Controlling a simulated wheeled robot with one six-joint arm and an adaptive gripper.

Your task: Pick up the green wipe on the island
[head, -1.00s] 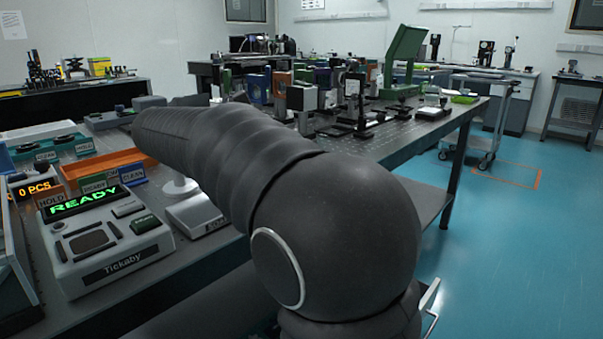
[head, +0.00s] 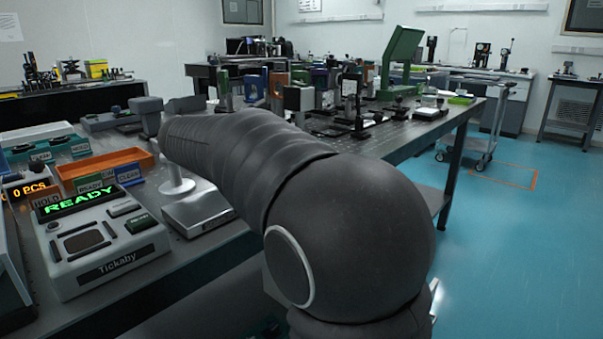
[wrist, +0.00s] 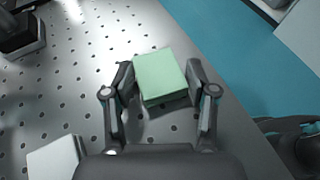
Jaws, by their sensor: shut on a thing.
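The green wipe (wrist: 163,80), a pale green flat-topped block, shows in the wrist view between the two fingers of my gripper (wrist: 160,68). The fingers are shut on its left and right sides. Beneath it is the perforated metal top of an optical table (wrist: 70,75), close to the table's edge. I cannot tell whether the wipe touches the top or is slightly above it. In the head view my dark arm hides the gripper and the wipe.
In the wrist view, a white object (wrist: 54,158) lies at lower left and a dark mount (wrist: 20,35) stands at upper left. Blue floor (wrist: 225,50) lies beyond the edge. In the head view, a device labelled Tickaby (head: 105,248) and an orange tray (head: 105,165) are at left.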

